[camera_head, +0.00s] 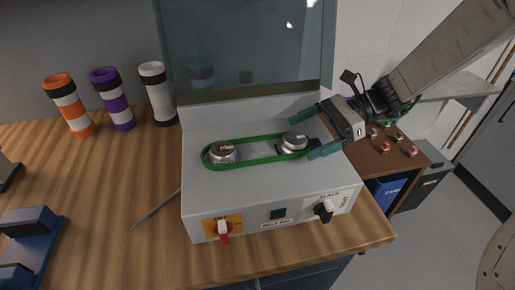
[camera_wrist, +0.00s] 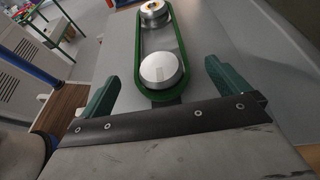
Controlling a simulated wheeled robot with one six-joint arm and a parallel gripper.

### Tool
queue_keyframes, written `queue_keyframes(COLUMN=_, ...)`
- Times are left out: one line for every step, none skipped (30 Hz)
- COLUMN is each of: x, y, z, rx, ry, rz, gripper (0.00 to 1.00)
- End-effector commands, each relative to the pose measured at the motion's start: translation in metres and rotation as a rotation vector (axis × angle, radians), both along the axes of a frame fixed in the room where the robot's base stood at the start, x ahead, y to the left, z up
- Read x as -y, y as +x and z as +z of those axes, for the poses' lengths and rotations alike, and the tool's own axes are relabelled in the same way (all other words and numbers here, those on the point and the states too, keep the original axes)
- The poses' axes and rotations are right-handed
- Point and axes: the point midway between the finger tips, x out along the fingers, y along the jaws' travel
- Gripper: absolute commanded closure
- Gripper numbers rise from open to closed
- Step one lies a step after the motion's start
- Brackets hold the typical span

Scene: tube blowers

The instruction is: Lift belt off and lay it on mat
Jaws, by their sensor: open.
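The green belt (camera_head: 258,160) is looped around two round metal pulleys on top of a grey machine (camera_head: 325,178). The left pulley (camera_head: 223,153) and the right pulley (camera_head: 294,141) both sit inside the loop. My gripper (camera_head: 308,134) is open, with its green fingers on either side of the belt's right end, not visibly touching it. In the wrist view the belt (camera_wrist: 138,50) runs away from my gripper (camera_wrist: 165,84), and the near pulley (camera_wrist: 160,70) lies between and ahead of the fingers. I cannot make out a mat for certain.
The machine front has a red switch (camera_head: 224,230) on an OFF plate and a black SLACK/TIGHT knob (camera_head: 324,210). A clear panel (camera_head: 250,45) rises behind. Striped tubes (camera_head: 112,98) stand at the back left. A blue fixture (camera_head: 32,240) lies at the left; the wooden table between is mostly clear.

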Motion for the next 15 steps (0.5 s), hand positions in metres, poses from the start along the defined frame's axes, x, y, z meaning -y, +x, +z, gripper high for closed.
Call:
queue_keyframes(x=-0.008, y=-0.003, z=-0.003, rx=-0.002, ry=-0.001, rz=0.005, gripper=0.0)
queue_keyframes(x=-0.012, y=-0.004, z=-0.005, rx=-0.002, ry=-0.001, rz=0.005, gripper=0.0)
queue_keyframes(x=-0.016, y=-0.005, z=-0.007, rx=-0.001, ry=0.0, rz=0.004, gripper=0.0)
queue_keyframes(x=-0.019, y=-0.006, z=-0.008, rx=-0.001, ry=0.0, rz=0.004, gripper=0.0)
queue_keyframes(x=-0.021, y=-0.007, z=-0.009, rx=0.0, ry=-0.001, rz=0.003, gripper=0.0)
queue_keyframes(x=-0.023, y=-0.007, z=-0.01, rx=0.001, ry=-0.002, rz=0.002, gripper=0.0)
queue_keyframes(x=-0.024, y=-0.007, z=-0.01, rx=0.001, ry=-0.002, rz=0.002, gripper=0.0)
queue_keyframes(x=-0.025, y=-0.007, z=-0.011, rx=0.001, ry=-0.002, rz=0.001, gripper=0.0)
queue_keyframes(x=-0.025, y=-0.007, z=-0.011, rx=0.001, ry=-0.002, rz=0.001, gripper=0.0)
queue_keyframes(x=-0.025, y=-0.007, z=-0.011, rx=0.001, ry=-0.001, rz=0.001, gripper=0.0)
queue_keyframes(x=-0.025, y=-0.007, z=-0.011, rx=0.001, ry=-0.001, rz=0.001, gripper=0.0)
queue_keyframes(x=-0.025, y=-0.007, z=-0.011, rx=0.001, ry=-0.001, rz=0.001, gripper=0.0)
queue_keyframes(x=-0.025, y=-0.007, z=-0.011, rx=0.001, ry=-0.001, rz=0.001, gripper=0.0)
queue_keyframes(x=-0.025, y=-0.007, z=-0.011, rx=0.001, ry=-0.001, rz=0.001, gripper=0.03)
queue_keyframes(x=-0.025, y=-0.007, z=-0.011, rx=0.001, ry=-0.001, rz=0.001, gripper=0.14)
